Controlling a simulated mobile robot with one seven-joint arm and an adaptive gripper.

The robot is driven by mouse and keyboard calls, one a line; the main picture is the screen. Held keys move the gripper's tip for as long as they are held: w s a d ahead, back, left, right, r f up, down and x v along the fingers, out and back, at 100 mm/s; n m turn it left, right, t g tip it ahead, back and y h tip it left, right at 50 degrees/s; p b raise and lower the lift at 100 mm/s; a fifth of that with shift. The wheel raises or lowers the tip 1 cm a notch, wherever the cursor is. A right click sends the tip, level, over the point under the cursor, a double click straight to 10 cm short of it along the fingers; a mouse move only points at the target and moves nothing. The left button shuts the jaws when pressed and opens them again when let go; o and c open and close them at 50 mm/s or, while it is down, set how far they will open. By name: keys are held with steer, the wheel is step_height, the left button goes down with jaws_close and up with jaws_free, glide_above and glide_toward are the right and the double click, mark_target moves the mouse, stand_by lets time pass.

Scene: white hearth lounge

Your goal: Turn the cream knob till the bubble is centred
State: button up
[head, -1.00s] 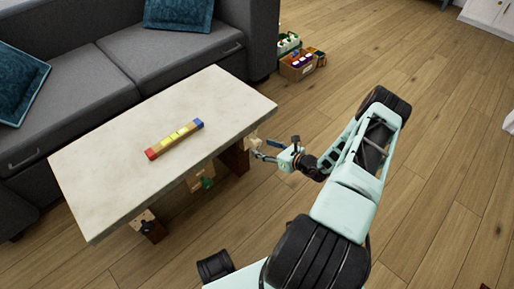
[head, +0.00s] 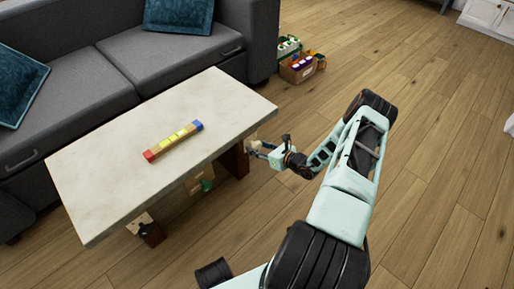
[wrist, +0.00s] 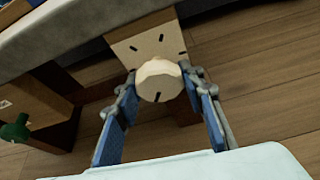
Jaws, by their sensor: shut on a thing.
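The cream knob (wrist: 158,78) sits on a pale plate with dark tick marks under the table's end, in the upper middle of the wrist view. A dark mark shows on the knob's lower face. My gripper (wrist: 160,88) has one blue-padded finger on each side of the knob and is shut on it. In the head view my gripper (head: 257,149) is at the table's right corner, and the knob is mostly hidden there. The level (head: 173,141), a wooden bar with red and blue ends and a yellow middle, lies on the table; its bubble is too small to make out.
The pale-topped table (head: 110,180) has another knob plate at its near left leg (head: 150,232) and a green knob (head: 206,185) on a wooden block beneath. A grey sofa (head: 100,70) stands behind.

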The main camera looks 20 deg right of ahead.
steer(key=shift+c, duration=0.5)
steer(key=shift+y, duration=0.3)
steer(key=shift+m+y, duration=0.4)
steer(key=shift+m, duration=0.5)
steer(key=m+y, duration=0.2)
steer(key=m, duration=0.1)
steer(key=shift+g, duration=0.3)
steer(key=m+y, duration=0.2)
steer(key=m, duration=0.1)
steer(key=shift+m, duration=0.4)
steer(key=shift+r+m+y, duration=0.15)
steer(key=shift+m+y, duration=0.25)
steer(key=shift+m, duration=0.2)
steer(key=o, duration=1)
steer(key=shift+r, duration=0.1)
steer(key=shift+o, duration=0.9)
